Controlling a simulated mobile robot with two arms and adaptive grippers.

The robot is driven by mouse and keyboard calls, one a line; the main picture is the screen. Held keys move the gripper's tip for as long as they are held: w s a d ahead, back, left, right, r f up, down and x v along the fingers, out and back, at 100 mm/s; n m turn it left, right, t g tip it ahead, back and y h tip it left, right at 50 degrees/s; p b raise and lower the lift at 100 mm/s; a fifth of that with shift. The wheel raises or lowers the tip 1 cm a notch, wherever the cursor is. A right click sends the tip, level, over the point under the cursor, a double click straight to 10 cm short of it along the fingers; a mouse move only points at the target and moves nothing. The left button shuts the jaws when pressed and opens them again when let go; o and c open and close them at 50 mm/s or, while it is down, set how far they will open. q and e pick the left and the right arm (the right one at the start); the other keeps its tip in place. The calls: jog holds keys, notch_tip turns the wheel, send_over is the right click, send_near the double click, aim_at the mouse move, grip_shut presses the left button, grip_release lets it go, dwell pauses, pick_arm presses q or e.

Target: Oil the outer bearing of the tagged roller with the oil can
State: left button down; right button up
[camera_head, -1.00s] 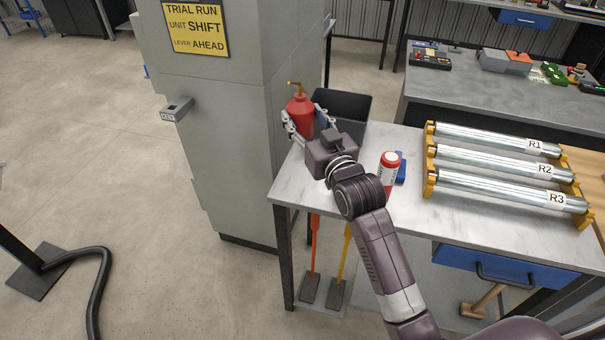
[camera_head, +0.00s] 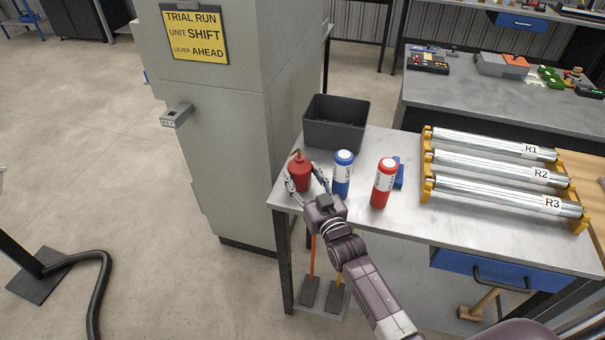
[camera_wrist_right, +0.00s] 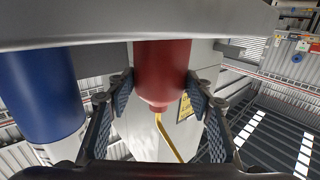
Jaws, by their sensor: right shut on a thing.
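The red oil can (camera_head: 301,173) with its thin brass spout is upright at the left front corner of the workbench (camera_head: 400,219). My right gripper (camera_head: 305,179) is shut around its body; the wrist view shows the can (camera_wrist_right: 160,72) between both fingers. I cannot tell whether its base touches the bench. Three steel rollers lie on yellow supports at the right: R1 (camera_head: 490,142), R2 (camera_head: 490,165) and R3 (camera_head: 490,191). Each has a white label near its right end; no other tag is clear. My left gripper is out of view.
A blue bottle (camera_head: 342,174) and a red bottle (camera_head: 383,186) stand between the can and the rollers, with a small blue item (camera_head: 398,174) behind. A black bin (camera_head: 336,124) stands at the back left. A grey cabinet (camera_head: 220,140) rises beside the bench's left end.

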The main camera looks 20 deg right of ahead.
jog(key=shift+f, duration=0.1)
jog(key=o, duration=1.4)
jog(key=shift+f, duration=0.1)
jog(key=shift+s+f+b, duration=0.1)
jog(key=shift+s+b, duration=0.05)
jog(key=shift+b, duration=0.3)
jog(key=s, duration=0.2)
jog(key=s+b, duration=0.1)
jog(key=s, duration=0.3)
jog(key=shift+d+b, duration=0.3)
jog(key=shift+d, duration=0.1)
jog(key=shift+s, duration=0.75)
